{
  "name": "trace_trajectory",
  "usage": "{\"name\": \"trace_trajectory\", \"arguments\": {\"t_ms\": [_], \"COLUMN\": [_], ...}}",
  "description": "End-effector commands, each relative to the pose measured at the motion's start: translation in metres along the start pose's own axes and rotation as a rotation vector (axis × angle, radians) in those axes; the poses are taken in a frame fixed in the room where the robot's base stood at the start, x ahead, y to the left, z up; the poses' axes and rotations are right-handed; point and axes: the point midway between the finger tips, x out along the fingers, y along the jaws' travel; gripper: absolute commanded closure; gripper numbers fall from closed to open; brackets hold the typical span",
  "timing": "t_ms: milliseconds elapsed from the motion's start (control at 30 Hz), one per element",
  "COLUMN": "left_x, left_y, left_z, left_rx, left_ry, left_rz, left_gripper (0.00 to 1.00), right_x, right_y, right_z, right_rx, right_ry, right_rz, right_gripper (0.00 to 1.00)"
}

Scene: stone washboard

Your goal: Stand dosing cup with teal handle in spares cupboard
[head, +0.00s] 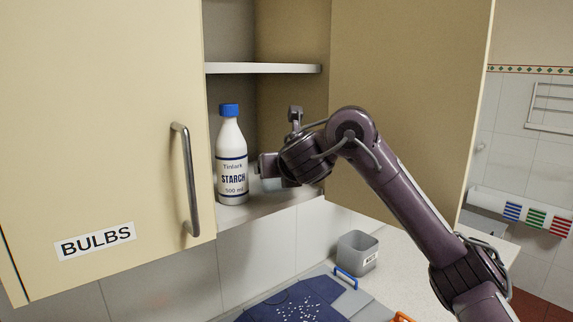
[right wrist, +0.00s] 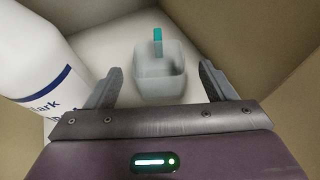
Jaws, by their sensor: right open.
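The dosing cup (right wrist: 160,88) is a grey, square-mouthed cup with a teal handle (right wrist: 157,40) rising on its far side. It stands upright on the pale cupboard floor in the right wrist view. My right gripper (right wrist: 160,72) is open, its two fingers apart on either side of the cup, with visible gaps and no clear contact. In the head view my right gripper (head: 268,172) is inside the open cupboard, below its shelf, and mostly hides the cup. My left gripper is not in view.
A white starch bottle (head: 231,165) with a blue cap stands just left of the gripper. A shelf (head: 262,68) is above. The closed BULBS door (head: 100,130) is at left and an open door (head: 400,90) at right. A grey bin (head: 357,254) stands on the counter below.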

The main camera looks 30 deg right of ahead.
Motion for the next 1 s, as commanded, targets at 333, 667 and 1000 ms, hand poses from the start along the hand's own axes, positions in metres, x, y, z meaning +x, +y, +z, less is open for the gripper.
{"name": "trace_trajectory", "arguments": {"t_ms": [333,667,1000], "left_x": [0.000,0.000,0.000], "left_y": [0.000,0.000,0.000], "left_z": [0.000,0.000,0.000], "left_rx": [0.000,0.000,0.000], "left_ry": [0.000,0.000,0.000], "left_rz": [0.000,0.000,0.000], "left_gripper": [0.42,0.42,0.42], "right_x": [-0.026,-0.048,-0.059], "right_y": [0.004,0.002,0.001], "right_z": [0.007,0.004,0.001], "right_rx": [-0.012,-0.004,0.000], "right_ry": [-0.019,-0.011,-0.003], "right_rz": [0.005,0.004,0.001], "right_gripper": [0.23,0.23,0.23]}}
